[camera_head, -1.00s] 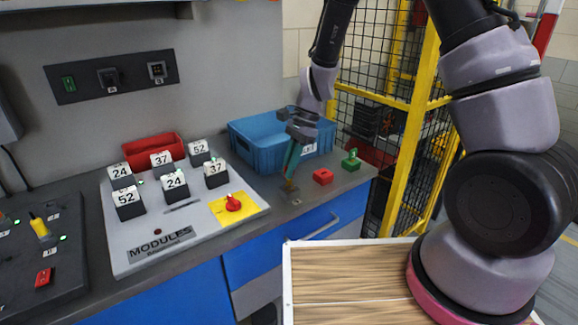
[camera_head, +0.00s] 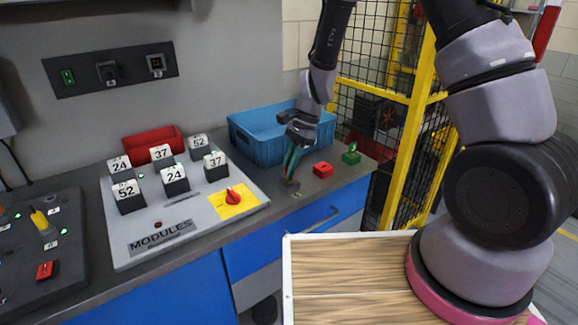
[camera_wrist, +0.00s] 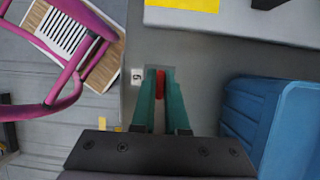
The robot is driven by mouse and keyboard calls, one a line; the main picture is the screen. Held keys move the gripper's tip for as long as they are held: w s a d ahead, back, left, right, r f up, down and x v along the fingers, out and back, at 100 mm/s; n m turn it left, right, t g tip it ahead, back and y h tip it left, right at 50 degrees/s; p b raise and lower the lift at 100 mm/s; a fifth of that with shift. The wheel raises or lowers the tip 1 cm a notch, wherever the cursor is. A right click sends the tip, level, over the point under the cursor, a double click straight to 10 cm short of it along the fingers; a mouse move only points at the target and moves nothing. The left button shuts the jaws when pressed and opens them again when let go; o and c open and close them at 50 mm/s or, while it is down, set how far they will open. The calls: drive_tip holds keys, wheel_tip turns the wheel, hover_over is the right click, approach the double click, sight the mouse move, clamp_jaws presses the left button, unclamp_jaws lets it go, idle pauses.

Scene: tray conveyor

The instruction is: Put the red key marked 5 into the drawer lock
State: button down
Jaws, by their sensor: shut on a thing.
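My gripper (camera_head: 290,182) points down at the front of the grey counter, just left of a small red block. In the wrist view its teal fingers (camera_wrist: 160,98) are shut on the red key (camera_wrist: 160,84), which shows as a narrow red strip between them. The fingertips are over a small grey lock plate (camera_wrist: 151,69), with a white label marked 5 (camera_wrist: 137,76) beside it. The key's tip and the keyhole are hidden, so I cannot tell how deep the key sits. The blue drawer front (camera_head: 310,222) is below.
The red block (camera_head: 322,170) and a green block (camera_head: 351,154) stand right of my gripper. A blue crate (camera_head: 257,142) is behind it. A grey module board (camera_head: 200,225) with a red knob (camera_head: 232,197) lies left. A yellow-framed cage (camera_head: 405,140) stands right.

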drive_tip(key=shift+f, duration=0.25)
drive_tip(key=c, duration=0.8)
unclamp_jaws()
drive_tip(key=shift+c, duration=0.2)
drive_tip(key=v, duration=1)
drive_tip(key=shift+d+r, duration=0.15)
drive_tip(key=shift+r, duration=0.15)
drive_tip(key=shift+w, duration=0.15)
drive_tip(key=s+d+r+n+t, duration=0.2)
drive_tip(key=d+r, duration=0.3)
drive_tip(key=r, duration=0.4)
drive_tip(key=s+d+r+n+t, duration=0.2)
drive_tip(key=d+r, duration=0.3)
drive_tip(key=r, duration=0.3)
drive_tip(key=s+d+r+n+t+h, duration=0.1)
drive_tip(key=s+d+r+n+t, duration=0.2)
drive_tip(key=s+d+r, duration=0.6)
drive_tip(key=s+t, duration=0.1)
drive_tip(key=t, duration=0.1)
drive_tip(key=shift+s+d+t+h, duration=0.2)
drive_tip(key=shift+s+t+h, duration=0.1)
